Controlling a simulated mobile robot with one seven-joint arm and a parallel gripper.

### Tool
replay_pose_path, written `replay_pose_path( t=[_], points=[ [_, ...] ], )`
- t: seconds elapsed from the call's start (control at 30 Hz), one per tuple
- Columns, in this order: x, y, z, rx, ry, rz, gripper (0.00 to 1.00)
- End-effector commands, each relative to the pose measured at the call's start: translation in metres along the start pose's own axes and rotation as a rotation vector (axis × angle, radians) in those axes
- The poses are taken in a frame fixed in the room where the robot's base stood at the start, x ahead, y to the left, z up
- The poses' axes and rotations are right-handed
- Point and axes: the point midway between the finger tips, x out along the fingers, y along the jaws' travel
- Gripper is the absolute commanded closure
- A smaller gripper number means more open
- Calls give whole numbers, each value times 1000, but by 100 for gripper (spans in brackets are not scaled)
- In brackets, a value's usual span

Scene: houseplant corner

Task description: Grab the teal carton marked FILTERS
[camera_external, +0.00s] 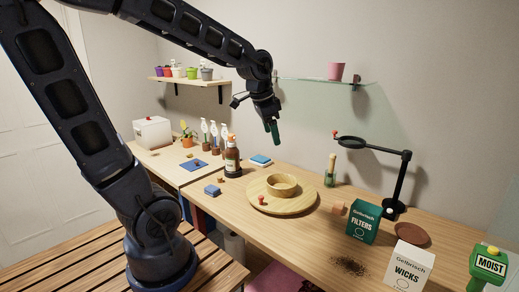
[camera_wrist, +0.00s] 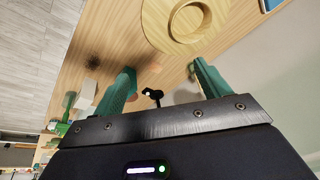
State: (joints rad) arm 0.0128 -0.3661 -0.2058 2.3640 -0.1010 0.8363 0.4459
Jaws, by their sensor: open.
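The teal carton marked FILTERS (camera_external: 363,222) stands upright on the wooden table, right of the round board, in the external view. A white carton marked WICKS (camera_external: 408,268) stands in front and to the right of it. My gripper (camera_external: 272,133) is in the air, up and to the left of the teal carton, above the table and well apart from it. In the wrist view my gripper (camera_wrist: 165,78) shows two green fingers spread apart with nothing between them. I cannot make out the teal carton in the wrist view.
A round wooden board (camera_external: 260,205) carries a wooden bowl (camera_external: 282,183). A black-armed magnifier (camera_external: 399,180) rises behind the carton. A green MOIST item (camera_external: 489,264) stands far right.

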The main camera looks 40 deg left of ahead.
Motion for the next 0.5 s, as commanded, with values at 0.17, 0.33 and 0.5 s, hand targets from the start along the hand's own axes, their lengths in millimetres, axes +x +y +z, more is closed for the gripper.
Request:
replay_pose_path(
  t=[0.17, 0.33, 0.5],
  points=[
    [32, 16, -44, 170, -10, 57, 25],
    [62, 36, -82, 326, -5, 117, 25],
    [95, 60, -117, 477, 12, 184, 25]
  ],
)
